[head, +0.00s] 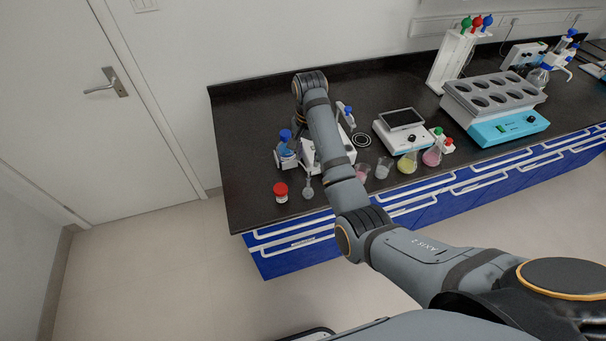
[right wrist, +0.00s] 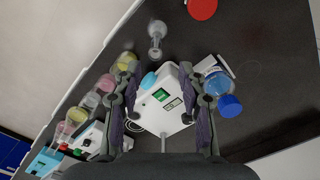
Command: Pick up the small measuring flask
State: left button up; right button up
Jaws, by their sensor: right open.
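The small measuring flask (head: 308,189) is a clear grey flask with a thin neck, standing near the front edge of the dark bench, right of a red-capped jar (head: 281,191). In the right wrist view the flask (right wrist: 156,40) is seen from above, just beyond my fingertips and between their lines. My right gripper (right wrist: 159,75) is open and empty, apart from the flask. In the head view my right arm reaches over the bench and mostly hides this gripper. My left gripper is not in view.
A white device (right wrist: 165,98) with a green screen lies below my fingers. A blue-capped bottle (right wrist: 229,105) stands close to one finger. Beakers and flasks with yellow liquid (head: 407,164) and pink liquid stand to the right. The bench's left end is clear.

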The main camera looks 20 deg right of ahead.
aim_at(309, 169)
jog(key=shift+s+b, duration=0.5)
jog(key=shift+s, duration=0.35)
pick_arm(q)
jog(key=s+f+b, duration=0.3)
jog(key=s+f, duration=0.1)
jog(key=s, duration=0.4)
pick_arm(e)
jog(key=f, duration=0.5)
jog(key=shift+w, duration=0.25)
jog(key=shift+f+p, duration=0.15)
jog(key=shift+p, duration=0.3)
notch_tip(309, 169, down, 3)
jog(key=shift+r+p, duration=0.1)
jog(key=shift+p, duration=0.45)
jog(key=shift+w+f, duration=0.1)
jog(key=shift+f, duration=0.7)
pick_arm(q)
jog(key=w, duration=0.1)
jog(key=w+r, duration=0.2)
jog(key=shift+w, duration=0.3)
pick_arm(e)
grip_shut()
